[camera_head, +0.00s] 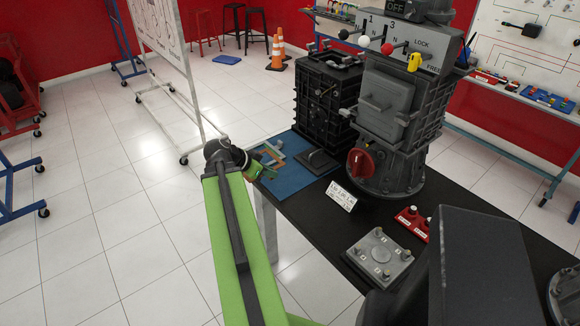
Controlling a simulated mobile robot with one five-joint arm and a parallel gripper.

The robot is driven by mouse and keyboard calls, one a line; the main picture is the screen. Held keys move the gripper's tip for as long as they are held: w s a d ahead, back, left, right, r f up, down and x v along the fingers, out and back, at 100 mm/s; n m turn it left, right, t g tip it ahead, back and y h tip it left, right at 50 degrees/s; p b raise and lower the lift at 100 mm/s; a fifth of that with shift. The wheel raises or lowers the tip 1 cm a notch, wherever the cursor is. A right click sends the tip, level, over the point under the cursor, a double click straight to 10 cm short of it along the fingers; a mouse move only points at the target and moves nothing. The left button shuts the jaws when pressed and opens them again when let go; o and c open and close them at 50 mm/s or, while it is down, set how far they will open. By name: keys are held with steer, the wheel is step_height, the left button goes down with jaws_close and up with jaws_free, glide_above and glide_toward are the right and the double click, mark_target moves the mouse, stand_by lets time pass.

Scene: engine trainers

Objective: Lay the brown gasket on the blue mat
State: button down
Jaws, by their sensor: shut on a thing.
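The end of my green arm reaches over the mat's left edge, and my gripper (262,166) is small and partly hidden behind my wrist. It is shut on what appears to be the brown gasket (276,158), a thin tan-brown piece seen over the mat. I cannot tell whether the gasket touches the mat or is held just above it. Pale grey and green bits show close beside it, too small to make out.
A dark flat part with a handle (320,160) lies at the mat's right. A label card (341,196), red block (412,223) and grey plate (379,256) occupy the bench nearer me.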

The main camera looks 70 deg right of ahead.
steer(key=s+d+f+b, duration=0.2)
steer(key=d, duration=0.1)
steer(key=s+d+f+b, duration=0.4)
steer(key=s+d, duration=0.1)
steer(key=shift+d+f+b, duration=0.3)
steer(key=shift+f+b, duration=0.1)
steer(key=shift+s+d, duration=0.2)
steer(key=shift+d, duration=0.05)
step_height(320, 180, down, 4)
steer(key=b, duration=0.4)
steer(key=shift+f, duration=0.25)
steer(key=c, duration=1.4)
jaws_free()
steer(key=shift+r, duration=0.1)
steer(key=shift+r, duration=0.15)
steer(key=p+v, duration=0.8)
steer(key=v, duration=0.4)
steer(key=shift+p, duration=0.3)
